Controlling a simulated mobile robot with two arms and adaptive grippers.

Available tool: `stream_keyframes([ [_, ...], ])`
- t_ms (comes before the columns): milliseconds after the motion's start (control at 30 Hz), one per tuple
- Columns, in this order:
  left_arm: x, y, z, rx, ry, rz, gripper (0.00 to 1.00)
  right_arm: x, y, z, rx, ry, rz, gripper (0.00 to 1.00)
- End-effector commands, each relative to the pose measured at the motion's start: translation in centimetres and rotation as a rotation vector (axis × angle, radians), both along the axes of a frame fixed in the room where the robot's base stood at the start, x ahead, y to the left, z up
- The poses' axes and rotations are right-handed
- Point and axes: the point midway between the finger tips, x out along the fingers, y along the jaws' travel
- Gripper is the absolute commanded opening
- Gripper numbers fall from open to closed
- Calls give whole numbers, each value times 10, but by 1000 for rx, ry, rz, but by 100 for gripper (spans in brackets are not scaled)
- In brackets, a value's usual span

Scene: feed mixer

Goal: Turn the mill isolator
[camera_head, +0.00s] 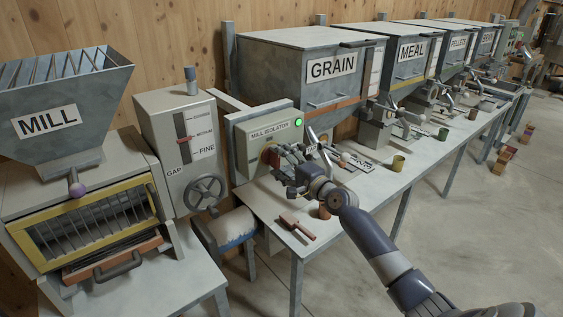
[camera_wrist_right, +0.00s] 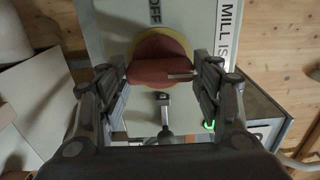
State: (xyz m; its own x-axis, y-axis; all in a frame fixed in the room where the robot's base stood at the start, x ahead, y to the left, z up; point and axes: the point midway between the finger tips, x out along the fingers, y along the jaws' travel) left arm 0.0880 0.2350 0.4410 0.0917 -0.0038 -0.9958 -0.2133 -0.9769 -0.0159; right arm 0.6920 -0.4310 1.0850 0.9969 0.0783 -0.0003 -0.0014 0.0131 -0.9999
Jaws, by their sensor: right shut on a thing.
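The mill isolator (camera_head: 270,132) is a pale green-grey box on the wall beside the mill, with a lit green lamp (camera_head: 298,122) at its upper right. In the right wrist view its red rotary handle (camera_wrist_right: 160,62) sits on a yellow disc (camera_wrist_right: 160,36). My right gripper (camera_head: 279,157) is at the front of the box. In the right wrist view its two fingers (camera_wrist_right: 165,75) are on either side of the red handle, shut on it. The fingers and wrist partly cover the handle in the head view. My left gripper is not in view.
The mill (camera_head: 70,120) and the gap control box (camera_head: 180,130) with its handwheel (camera_head: 206,192) stand to the left. A red-brown scoop (camera_head: 297,226) lies on the bench below. The grain bin (camera_head: 308,75) and other bins line the wall to the right.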

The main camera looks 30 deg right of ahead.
Motion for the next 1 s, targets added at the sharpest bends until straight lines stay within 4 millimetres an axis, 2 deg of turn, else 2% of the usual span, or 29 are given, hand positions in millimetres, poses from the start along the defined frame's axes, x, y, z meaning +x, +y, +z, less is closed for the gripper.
stream_keyframes([
  [167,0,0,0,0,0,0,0,0,0,0,6,-1,-1,36],
  [200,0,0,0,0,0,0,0,0,0,0,6,-1,-1,69],
  [267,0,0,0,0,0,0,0,0,0,0,5,-1,-1,80],
  [733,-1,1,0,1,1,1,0,-5,-1,-1,2,1,0,80],
  [867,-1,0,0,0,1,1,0,-20,-2,-1,1,1,0,80],
  [1000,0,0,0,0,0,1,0,-44,-4,-2,0,2,-1,80],
])
